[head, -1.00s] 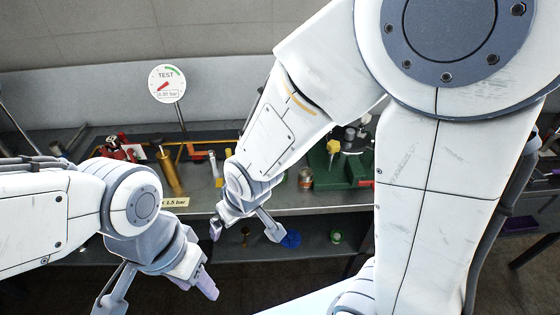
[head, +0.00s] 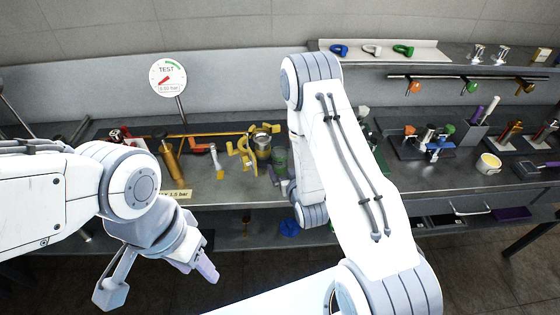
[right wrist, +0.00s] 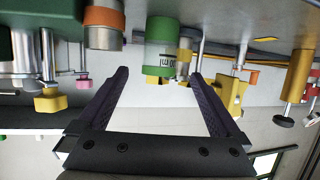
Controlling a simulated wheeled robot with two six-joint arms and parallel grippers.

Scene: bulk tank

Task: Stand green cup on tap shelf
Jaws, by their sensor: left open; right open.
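The green cup (head: 280,160) stands on the bench beside a yellow-brass fitting, partly hidden by my right arm. In the head view my right gripper is mostly hidden behind the arm. My left gripper (head: 160,282) is open and empty in front of the bench. A raised shelf (head: 440,68) at the back right has taps under its edge.
The gauge (head: 168,78) marked TEST stands at the back left. A gold cylinder (head: 168,162) and yellow fittings (head: 240,155) crowd the bench left of the cup. A yellow-white mug (head: 489,163) is at the right. Coloured clips lie on the raised shelf.

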